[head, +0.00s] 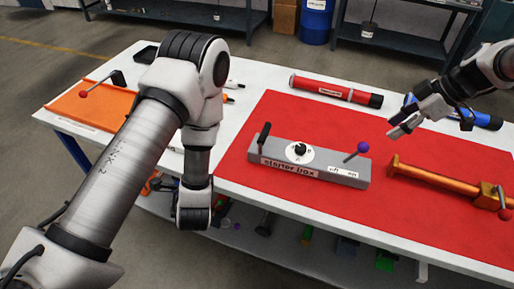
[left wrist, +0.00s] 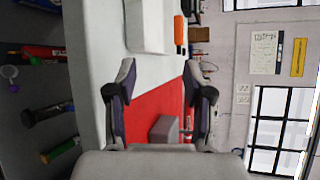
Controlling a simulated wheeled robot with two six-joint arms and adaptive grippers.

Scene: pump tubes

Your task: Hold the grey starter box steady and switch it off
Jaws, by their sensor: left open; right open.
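The grey starter box (head: 312,170) sits on the red mat. It has a black upright handle (head: 264,134) at its left end, a white dial with a black knob (head: 300,150) in the middle and a purple-balled lever (head: 362,147) at its right end. The lever tilts right, above a small off/on label. My right gripper (head: 396,127) is open and empty, to the right of the lever and apart from it. My left gripper (left wrist: 159,68) is open and empty in the left wrist view, with a grey block (left wrist: 164,130), probably the box, low between its fingers. The head view hides its fingers.
An orange pump-like tube (head: 440,180) lies right of the box. A red tube (head: 335,90) lies behind it, and a blue tube (head: 480,118) lies under my right arm. An orange tray (head: 95,110) with a red-knobbed lever is at the left. Red mat around the box's front is clear.

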